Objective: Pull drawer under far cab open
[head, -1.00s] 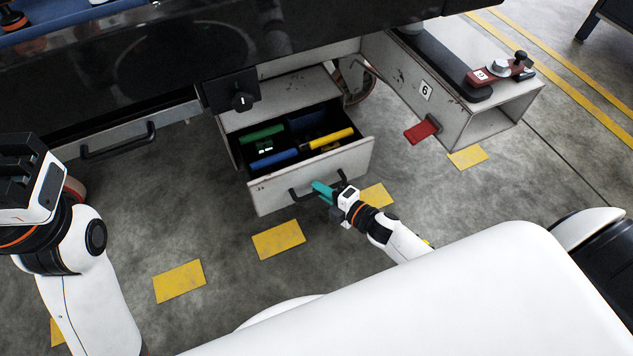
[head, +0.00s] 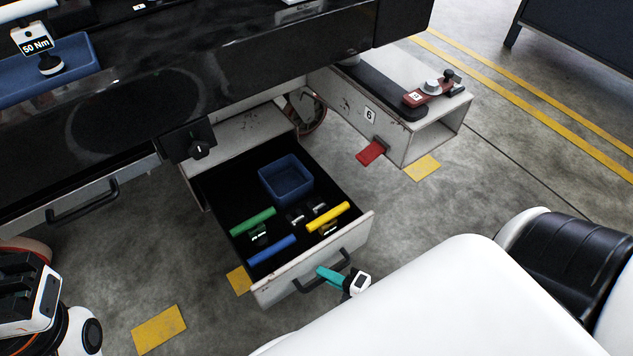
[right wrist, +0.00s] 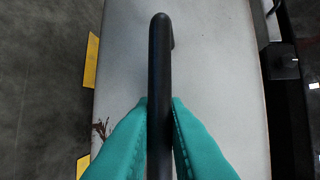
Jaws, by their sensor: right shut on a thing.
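The drawer (head: 362,240) under the far cab stands pulled well out, its dark inside in full view. Its black bar handle (head: 312,283) is on the white front panel. My left gripper (head: 25,285) is at the lower left edge, dark and partly cut off. Its fingers cannot be made out clearly.
In the drawer lie a blue bin (head: 285,181), a green bar (head: 253,221), a blue bar (head: 271,250) and a yellow bar (head: 328,219). A closed drawer with a black handle (head: 82,203) is at left. A red pedal (head: 371,152) sticks out beside the number 6 panel.

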